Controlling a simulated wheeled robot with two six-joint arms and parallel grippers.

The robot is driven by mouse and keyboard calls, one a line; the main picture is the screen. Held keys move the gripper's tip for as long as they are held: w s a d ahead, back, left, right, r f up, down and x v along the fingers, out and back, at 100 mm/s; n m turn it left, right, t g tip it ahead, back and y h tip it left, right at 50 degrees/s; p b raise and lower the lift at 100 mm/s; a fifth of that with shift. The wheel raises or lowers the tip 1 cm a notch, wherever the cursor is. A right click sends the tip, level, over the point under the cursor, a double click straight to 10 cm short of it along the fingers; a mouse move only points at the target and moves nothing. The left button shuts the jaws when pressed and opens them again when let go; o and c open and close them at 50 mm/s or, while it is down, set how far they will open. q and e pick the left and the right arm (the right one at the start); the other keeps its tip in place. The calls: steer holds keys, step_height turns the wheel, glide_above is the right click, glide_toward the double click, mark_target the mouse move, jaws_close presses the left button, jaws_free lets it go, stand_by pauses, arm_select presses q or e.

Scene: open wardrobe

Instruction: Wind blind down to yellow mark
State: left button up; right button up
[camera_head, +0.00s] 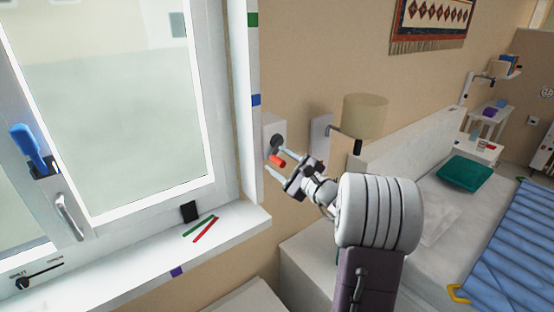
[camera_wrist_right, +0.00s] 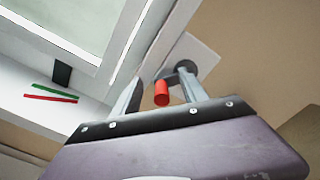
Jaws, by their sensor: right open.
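A winder with a pale box (camera_head: 272,127), a dark round hub (camera_head: 277,142) and a red handle (camera_head: 278,160) is on the wall just right of the window. My right gripper (camera_head: 280,162) is open at the red handle. In the right wrist view the red handle (camera_wrist_right: 161,93) shows between the two spread fingers of my right gripper (camera_wrist_right: 158,84); I cannot tell whether either finger touches it. A green mark (camera_head: 252,19) and a blue mark (camera_head: 255,100) are on the window's right side. I see no yellow mark there and cannot make out the blind. My left gripper is out of view.
The windowsill (camera_head: 150,262) holds a black block (camera_head: 189,211), a green stick (camera_head: 198,227) and a red stick (camera_head: 205,230). A lamp (camera_head: 365,113) is on the wall to the right, above the bed's headboard (camera_head: 410,135). A teal cushion (camera_head: 465,169) lies on the bed.

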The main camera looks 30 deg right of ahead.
steer(key=s+b, duration=0.1)
steer(key=s, duration=0.5)
steer(key=shift+d, duration=0.2)
